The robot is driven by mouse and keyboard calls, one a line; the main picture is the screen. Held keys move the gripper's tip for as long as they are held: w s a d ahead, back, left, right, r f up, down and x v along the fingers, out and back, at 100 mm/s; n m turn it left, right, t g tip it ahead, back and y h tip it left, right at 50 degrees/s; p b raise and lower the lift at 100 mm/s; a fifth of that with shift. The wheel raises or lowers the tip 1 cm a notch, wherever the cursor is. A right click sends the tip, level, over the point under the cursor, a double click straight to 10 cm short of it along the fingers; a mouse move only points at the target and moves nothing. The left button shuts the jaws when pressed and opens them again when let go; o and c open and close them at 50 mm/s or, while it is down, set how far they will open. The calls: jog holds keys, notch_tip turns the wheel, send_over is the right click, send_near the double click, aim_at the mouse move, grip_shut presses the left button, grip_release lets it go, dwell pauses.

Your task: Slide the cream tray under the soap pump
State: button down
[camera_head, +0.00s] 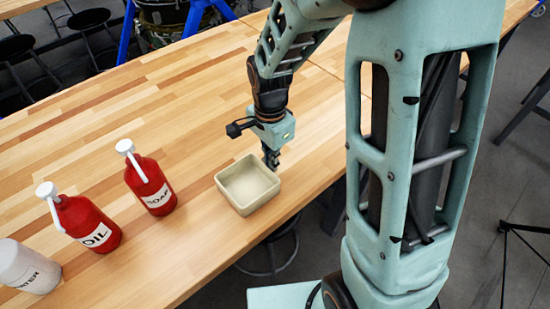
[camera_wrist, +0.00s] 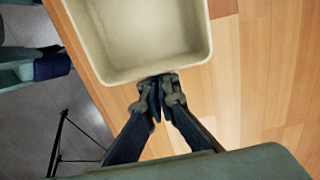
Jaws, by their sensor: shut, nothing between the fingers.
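The cream tray (camera_head: 247,204) is a square, open, empty tray on the wooden table, near the table's front edge. In the wrist view the tray (camera_wrist: 143,72) fills the upper middle. My gripper (camera_head: 271,164) is shut and empty, at the tray's far right side. In the wrist view the shut fingertips (camera_wrist: 160,85) are right at the tray's rim; I cannot tell whether they touch it. The soap pump (camera_head: 151,185), a red bottle with a white pump head and a "SOAP" label, stands upright to the left of the tray, apart from it.
A red oil bottle (camera_head: 86,221) with a white pump stands left of the soap. A white bottle (camera_head: 27,268) stands at the lower left. The wooden table (camera_head: 110,120) is clear behind the bottles and between soap and tray. A stool (camera_head: 273,256) is below the front edge.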

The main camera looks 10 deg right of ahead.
jog(key=s+a+b, duration=0.1)
jog(key=s+a, duration=0.2)
jog(key=a, duration=0.2)
jog(key=s+a+b, duration=0.1)
jog(key=s+a, duration=0.3)
jog(key=a, duration=0.1)
jog(key=s+a+b, duration=0.1)
jog(key=s+a, duration=0.3)
jog(key=a, duration=0.2)
jog(key=shift+w, duration=0.1)
